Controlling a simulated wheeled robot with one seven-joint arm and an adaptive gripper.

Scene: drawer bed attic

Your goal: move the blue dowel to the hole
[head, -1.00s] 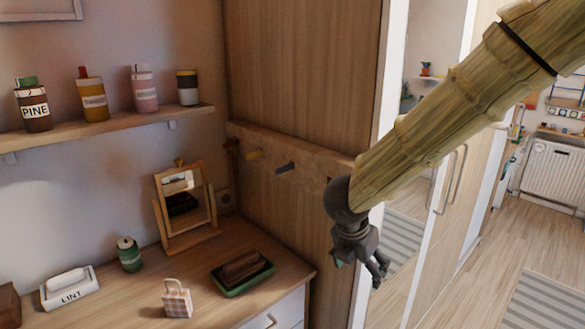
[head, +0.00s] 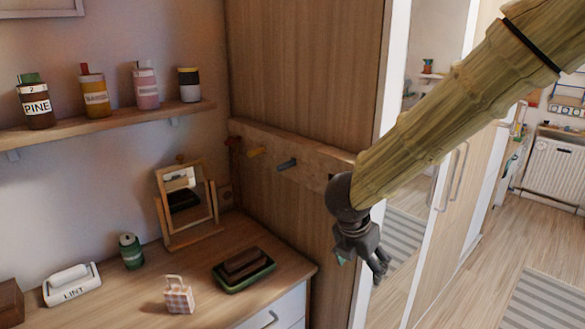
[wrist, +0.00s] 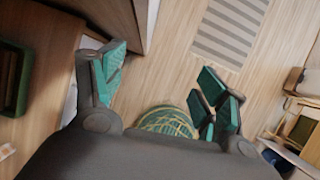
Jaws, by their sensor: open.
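The blue dowel (head: 287,164) is a short grey-blue peg sticking out of a wooden board (head: 312,168) on the side of the wardrobe. A yellow dowel (head: 254,152) and a reddish one (head: 233,144) stick out to its left. A hole cannot be made out clearly; my arm covers the board's right end. My gripper (head: 362,266) hangs below and right of the blue dowel, apart from the board. In the wrist view its green-padded fingers (wrist: 160,88) are spread and empty, with floor beyond them.
The desk below holds a tilting mirror (head: 187,205), a green can (head: 131,252), a checked bag (head: 179,295), a green tray (head: 231,287) and a LINT box (head: 72,286). A shelf (head: 110,126) with several jars is above. Open floor lies right.

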